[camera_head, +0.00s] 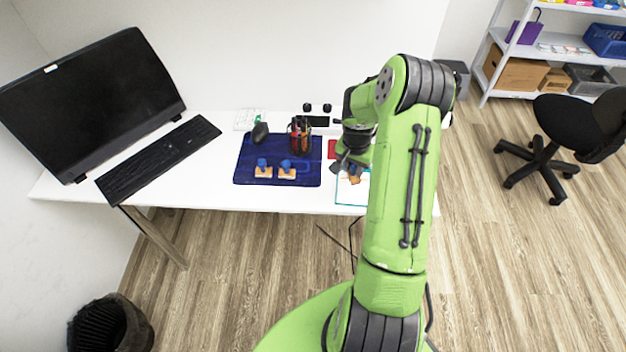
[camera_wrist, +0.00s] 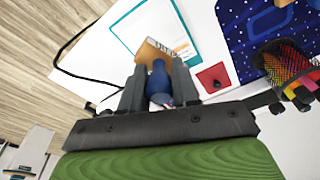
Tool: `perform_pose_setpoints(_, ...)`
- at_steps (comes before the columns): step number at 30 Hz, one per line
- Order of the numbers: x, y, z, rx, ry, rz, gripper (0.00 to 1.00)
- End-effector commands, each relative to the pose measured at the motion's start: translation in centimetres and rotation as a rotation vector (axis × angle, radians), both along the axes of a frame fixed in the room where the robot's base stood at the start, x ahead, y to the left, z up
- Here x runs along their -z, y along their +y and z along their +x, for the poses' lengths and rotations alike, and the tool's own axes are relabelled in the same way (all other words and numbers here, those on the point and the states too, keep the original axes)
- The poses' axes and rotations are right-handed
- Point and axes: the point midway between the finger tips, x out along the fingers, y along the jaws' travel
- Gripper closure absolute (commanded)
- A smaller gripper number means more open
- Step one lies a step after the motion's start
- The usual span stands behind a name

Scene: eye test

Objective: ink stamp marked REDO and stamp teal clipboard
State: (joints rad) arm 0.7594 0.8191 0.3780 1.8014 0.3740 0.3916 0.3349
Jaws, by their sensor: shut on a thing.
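My gripper (camera_head: 350,164) is over the right part of the desk. In the wrist view its fingers (camera_wrist: 158,84) are shut on the blue handle of a wooden-block stamp (camera_wrist: 150,53). The stamp's block also shows in the head view (camera_head: 355,180). The held stamp is in front of the teal clipboard (camera_head: 346,195), which has white paper and also shows in the wrist view (camera_wrist: 120,34); I cannot tell whether they touch. No word on the stamp is legible. A red ink pad (camera_wrist: 213,78) lies beside the clipboard. Two other blue-handled stamps, left (camera_head: 263,170) and right (camera_head: 287,172), stand on the mat.
The dark blue mat (camera_head: 250,150) also bears a mouse (camera_head: 260,132) and a pen cup (camera_head: 300,138). A monitor (camera_head: 95,105) and keyboard (camera_head: 160,158) fill the desk's left. A white device with a dark screen (camera_head: 318,122) stands behind. The white desk (camera_head: 225,195) has a bare front strip.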

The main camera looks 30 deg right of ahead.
Motion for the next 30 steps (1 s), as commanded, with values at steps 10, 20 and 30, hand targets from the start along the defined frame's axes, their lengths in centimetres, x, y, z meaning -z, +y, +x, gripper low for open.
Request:
perform_pose_setpoints(10, 1.5, -1.5, -0.6, 0.066, -0.001, 0.001, 0.89)
perform_pose_setpoints(20, 5.7, -1.4, -0.6, 0.064, -0.002, 0.002, 0.89)
perform_pose_setpoints(30, 5.9, -1.4, -0.6, 0.063, -0.002, 0.001, 0.89)
